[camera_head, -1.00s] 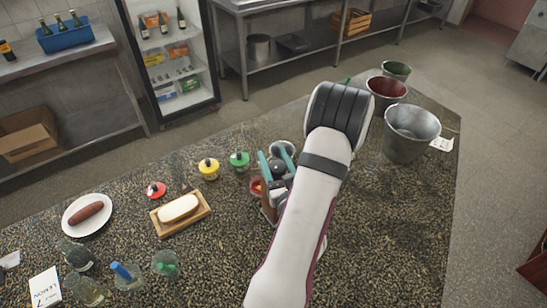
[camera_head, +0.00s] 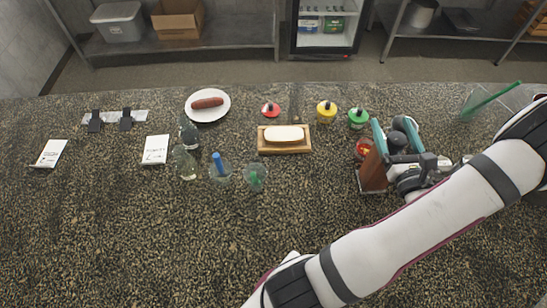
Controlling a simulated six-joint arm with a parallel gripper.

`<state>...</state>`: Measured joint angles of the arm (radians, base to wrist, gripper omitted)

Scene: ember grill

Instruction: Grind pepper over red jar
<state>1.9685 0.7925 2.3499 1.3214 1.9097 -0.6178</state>
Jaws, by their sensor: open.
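A small jar with a red lid (camera_head: 270,110) stands on the speckled counter, right of the plate. My gripper (camera_head: 396,136), with two teal fingers, is at the right of the counter, just right of the green-lidded jar. Its fingers are apart, with a dark round knob (camera_head: 398,123) showing between them. This may be the top of a pepper grinder, but its body is hidden. I cannot tell if the fingers touch it. A small container with red contents (camera_head: 363,149) and a brown wooden piece (camera_head: 373,173) are close left of the gripper, partly hidden.
Jars with yellow (camera_head: 326,111) and green (camera_head: 358,119) lids stand right of the red one. The front middle counter is clear.

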